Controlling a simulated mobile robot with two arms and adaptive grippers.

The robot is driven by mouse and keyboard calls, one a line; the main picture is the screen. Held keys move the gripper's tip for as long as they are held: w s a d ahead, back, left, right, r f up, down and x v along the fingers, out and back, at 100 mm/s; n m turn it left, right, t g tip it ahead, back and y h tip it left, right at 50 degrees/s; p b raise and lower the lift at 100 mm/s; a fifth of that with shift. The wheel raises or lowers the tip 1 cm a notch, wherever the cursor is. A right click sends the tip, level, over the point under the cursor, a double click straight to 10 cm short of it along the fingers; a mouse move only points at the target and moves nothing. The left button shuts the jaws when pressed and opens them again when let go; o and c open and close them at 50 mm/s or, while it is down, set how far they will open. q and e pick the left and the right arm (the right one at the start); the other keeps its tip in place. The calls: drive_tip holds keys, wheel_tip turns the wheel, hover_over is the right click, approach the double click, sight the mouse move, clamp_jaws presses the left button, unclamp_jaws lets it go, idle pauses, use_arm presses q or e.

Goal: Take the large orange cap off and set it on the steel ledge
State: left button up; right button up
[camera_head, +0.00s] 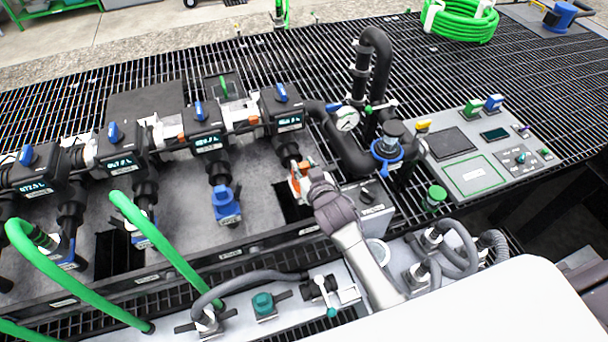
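My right gripper (303,184) reaches in from the bottom right, its fingers at the outlet below the rightmost black valve block (283,112). An orange part (304,166), which looks like the orange cap, shows at the fingertips, mostly hidden by the gripper. I cannot tell whether the fingers are closed on it. A pale grey ledge (283,326), likely the steel ledge, runs along the front below the manifold. My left gripper is not in view.
A blue cap (226,204) sits on the neighbouring outlet. Green hoses (155,245) arch at the left. A teal fitting (263,303), a small lever valve (324,288) and grey hoses (455,250) crowd the ledge. A gauge (346,120) and black pipe stand behind my gripper.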

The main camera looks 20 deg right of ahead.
clamp_jaws()
drive_tip(key=shift+r, duration=0.15)
drive_tip(key=shift+r, duration=0.2)
wheel_tip(320, 180, up, 4)
drive_tip(key=shift+f, duration=0.2)
drive_tip(key=s+d+r, duration=0.6)
drive_tip(key=s+d, duration=0.2)
drive_tip(key=shift+d+r, duration=0.25)
drive_tip(key=shift+r, duration=0.15)
